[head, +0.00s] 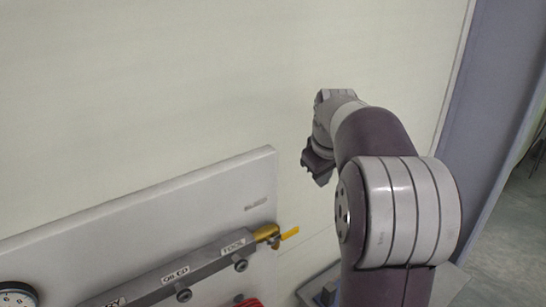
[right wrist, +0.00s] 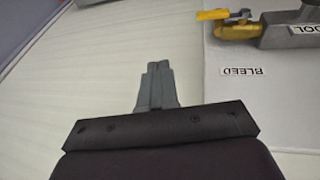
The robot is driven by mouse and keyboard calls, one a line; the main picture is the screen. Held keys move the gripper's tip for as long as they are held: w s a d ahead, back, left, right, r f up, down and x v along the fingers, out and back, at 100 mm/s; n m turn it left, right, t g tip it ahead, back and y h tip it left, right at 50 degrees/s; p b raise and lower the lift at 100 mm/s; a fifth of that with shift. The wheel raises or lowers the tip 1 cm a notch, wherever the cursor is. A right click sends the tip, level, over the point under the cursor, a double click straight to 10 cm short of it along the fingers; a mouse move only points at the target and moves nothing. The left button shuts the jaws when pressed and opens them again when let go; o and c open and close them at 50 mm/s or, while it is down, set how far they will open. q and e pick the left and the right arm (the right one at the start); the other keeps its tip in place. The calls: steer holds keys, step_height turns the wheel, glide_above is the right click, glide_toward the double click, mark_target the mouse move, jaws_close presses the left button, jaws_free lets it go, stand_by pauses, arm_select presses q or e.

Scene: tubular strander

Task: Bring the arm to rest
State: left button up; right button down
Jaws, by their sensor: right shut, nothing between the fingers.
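My right arm rises from the lower right of the head view and bends over toward the wall. Its gripper (head: 318,166) hangs at the end, to the right of the grey panel and apart from it. In the right wrist view my right gripper (right wrist: 158,68) has its two fingers together with nothing between them. Behind the fingers is plain pale wall. My left gripper is in neither view.
A grey panel (head: 230,178) carries a manifold bar (head: 205,262) with labels, a brass valve with a yellow lever (head: 289,233), and a gauge (head: 16,296). A red item (head: 248,302) shows below. The pale wall (head: 200,80) above is bare. A grey-blue post (head: 495,110) stands at right.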

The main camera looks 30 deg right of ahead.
steer(key=shift+s, duration=0.2)
steer(key=s+a+f+y+b, duration=0.1)
steer(key=s+a+f+b, duration=0.3)
steer(key=a+f, duration=0.3)
steer(key=s+a+f+g+b, duration=0.1)
steer(key=s+a+f+b, duration=0.3)
steer(key=f, duration=1.3)
steer(key=s+a+f+g+y+b, duration=0.1)
steer(key=s+a+f+b, duration=0.3)
steer(key=a+f+b, duration=0.4)
steer(key=a+f, duration=0.4)
steer(key=shift+a+y, duration=0.25)
steer(key=shift+y, duration=0.05)
